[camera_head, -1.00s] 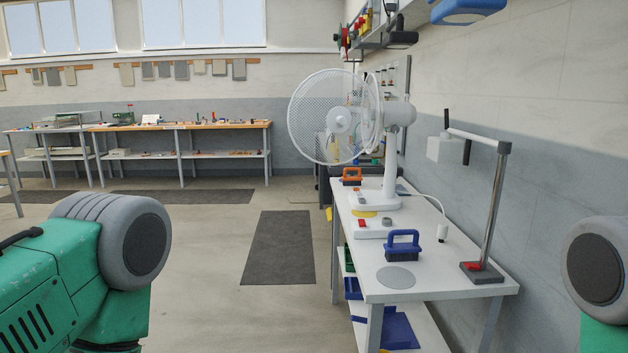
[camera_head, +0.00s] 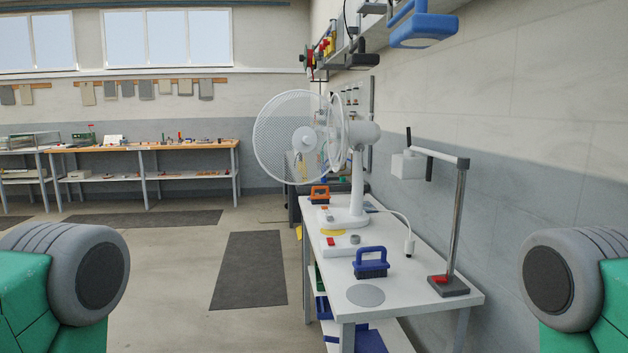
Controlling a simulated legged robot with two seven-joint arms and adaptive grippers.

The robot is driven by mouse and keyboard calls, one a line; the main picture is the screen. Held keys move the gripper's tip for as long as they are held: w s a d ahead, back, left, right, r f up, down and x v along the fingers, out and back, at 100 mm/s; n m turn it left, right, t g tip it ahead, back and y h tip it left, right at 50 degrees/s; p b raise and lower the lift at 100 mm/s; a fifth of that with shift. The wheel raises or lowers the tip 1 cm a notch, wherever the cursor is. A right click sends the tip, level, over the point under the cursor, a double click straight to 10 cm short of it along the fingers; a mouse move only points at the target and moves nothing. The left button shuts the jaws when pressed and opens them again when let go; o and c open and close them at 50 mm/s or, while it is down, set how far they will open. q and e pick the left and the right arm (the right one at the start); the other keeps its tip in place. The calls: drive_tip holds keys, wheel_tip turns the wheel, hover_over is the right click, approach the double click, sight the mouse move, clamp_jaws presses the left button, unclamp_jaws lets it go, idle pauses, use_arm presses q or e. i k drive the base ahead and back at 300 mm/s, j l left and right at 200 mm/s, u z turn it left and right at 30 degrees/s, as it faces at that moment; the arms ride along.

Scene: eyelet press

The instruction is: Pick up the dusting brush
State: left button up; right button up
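A blue block-shaped brush (camera_head: 370,267) with an arched handle and dark underside stands on the white table, towards its near end. It looks upright, with nothing touching the handle. A similar orange-handled item (camera_head: 319,194) stands at the table's far end. A larger-looking blue item with a handle (camera_head: 424,28) is up on the wall shelf at the top right. I cannot tell for sure which of them is the dusting brush. Only green and grey links of my two arms show at the lower left and right edges. Neither gripper is in view.
The white table (camera_head: 420,296) carries a fan (camera_head: 300,140), a grey disc (camera_head: 365,295), a red-and-grey item, a white cable and a lamp-like stand (camera_head: 455,225). The wall is close on the right. Open floor with a dark mat (camera_head: 250,270) lies left of the table.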

sight(318, 199)
drive_tip(key=i+j+u, duration=0.1)
drive_tip(key=u, duration=0.75)
drive_tip(key=i+u, duration=0.15)
drive_tip(key=i, duration=0.8)
drive_tip(key=i+l+u, duration=0.15)
drive_tip(key=i, duration=0.8)
drive_tip(key=i+z, duration=0.2)
drive_tip(key=i, duration=0.35)
drive_tip(key=i+z, duration=0.15)
drive_tip(key=i, duration=0.35)
drive_tip(key=i+j+z, duration=0.2)
drive_tip(key=i, duration=0.35)
drive_tip(key=i+j+z, duration=0.15)
drive_tip(key=i, duration=0.4)
drive_tip(key=i+l+z, duration=0.1)
drive_tip(key=i+z, duration=0.25)
drive_tip(key=i, duration=0.25)
drive_tip(key=i+z, duration=0.35)
drive_tip(key=i, duration=0.25)
drive_tip(key=i+j+z, duration=0.25)
drive_tip(key=i+z, duration=0.15)
drive_tip(key=i, duration=0.15)
